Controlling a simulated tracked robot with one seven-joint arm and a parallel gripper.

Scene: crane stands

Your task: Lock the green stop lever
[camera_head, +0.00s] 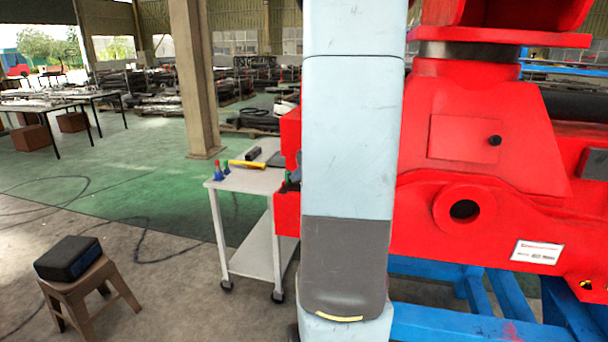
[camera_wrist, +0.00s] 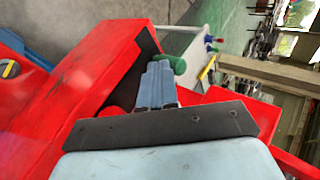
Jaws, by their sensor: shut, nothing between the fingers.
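The green stop lever (camera_wrist: 174,63) shows in the wrist view as a rounded green knob and stem in a dark recess of the red crane part (camera_wrist: 105,80). My gripper (camera_wrist: 160,66) is shut, with its blue-grey fingers together and empty. The fingertips are right beside the green knob. I cannot tell whether they touch it. The lever's lower part and base are hidden behind the fingers. In the head view my arm covers most of that area; the red crane body (camera_head: 480,200) shows to its right.
A white trolley (camera_head: 245,181) with tools stands left of the crane. A stool (camera_head: 75,285) with a dark case stands at lower left. Blue supports (camera_head: 450,325) lie under the crane. A yellow-and-black knob (camera_wrist: 10,69) sits at the wrist view's left. Green floor is open behind the stool.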

